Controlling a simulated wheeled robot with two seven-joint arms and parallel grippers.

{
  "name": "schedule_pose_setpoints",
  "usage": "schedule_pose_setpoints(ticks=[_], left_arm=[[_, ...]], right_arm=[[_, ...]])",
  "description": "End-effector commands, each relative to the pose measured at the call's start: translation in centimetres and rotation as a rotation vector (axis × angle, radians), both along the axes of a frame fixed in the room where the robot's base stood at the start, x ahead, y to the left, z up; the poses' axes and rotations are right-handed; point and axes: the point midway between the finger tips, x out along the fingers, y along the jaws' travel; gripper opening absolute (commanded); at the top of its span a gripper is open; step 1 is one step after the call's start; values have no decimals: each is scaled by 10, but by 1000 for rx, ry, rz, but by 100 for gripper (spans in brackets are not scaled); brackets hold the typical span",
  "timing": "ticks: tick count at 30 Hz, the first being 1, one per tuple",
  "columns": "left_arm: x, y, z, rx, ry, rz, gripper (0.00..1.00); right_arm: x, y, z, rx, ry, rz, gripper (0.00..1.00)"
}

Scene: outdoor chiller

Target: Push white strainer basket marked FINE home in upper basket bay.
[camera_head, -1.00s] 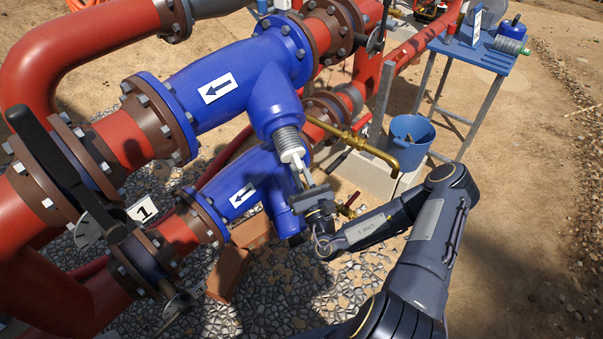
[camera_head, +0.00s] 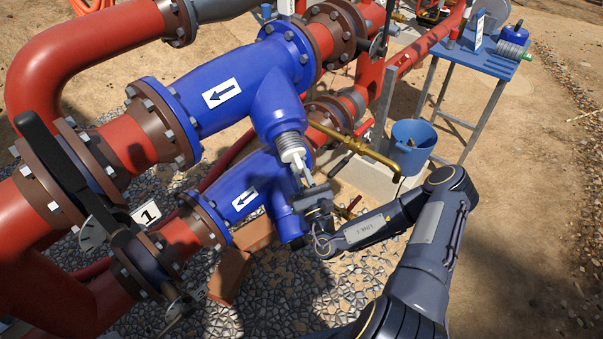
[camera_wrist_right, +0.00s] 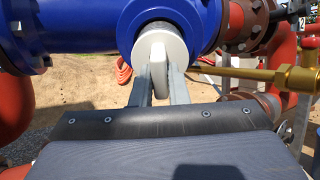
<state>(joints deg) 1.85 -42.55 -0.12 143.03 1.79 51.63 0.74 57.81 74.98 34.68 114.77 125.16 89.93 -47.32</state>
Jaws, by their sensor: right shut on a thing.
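The white strainer basket (camera_head: 292,154) sits part way in the mouth of the upper basket bay (camera_head: 277,115), the blue angled branch of the upper strainer body. A grey ribbed band of it shows outside the mouth. In the right wrist view its round white end (camera_wrist_right: 172,43) and upright handle (camera_wrist_right: 158,76) face me. No FINE marking can be read. My right gripper (camera_head: 303,176) is shut on the handle, one finger on each side, roughly in line with the branch. The basket's inner part is hidden in the bay. My left gripper is out of view.
The lower blue strainer body (camera_head: 246,187) lies just below my right gripper. A brass pipe (camera_head: 362,150) runs close on the right. A blue bucket (camera_head: 412,148) and a blue table (camera_head: 487,52) stand farther right. Red pipes and flanges fill the left.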

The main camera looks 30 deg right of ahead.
Motion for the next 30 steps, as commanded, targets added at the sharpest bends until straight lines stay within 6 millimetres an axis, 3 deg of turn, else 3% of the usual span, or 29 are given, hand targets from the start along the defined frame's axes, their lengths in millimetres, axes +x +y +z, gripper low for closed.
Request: schedule_pose_setpoints(ticks=[30], left_arm=[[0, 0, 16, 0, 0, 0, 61]], right_arm=[[28, -2, 14, 1, -4, 0, 0]])
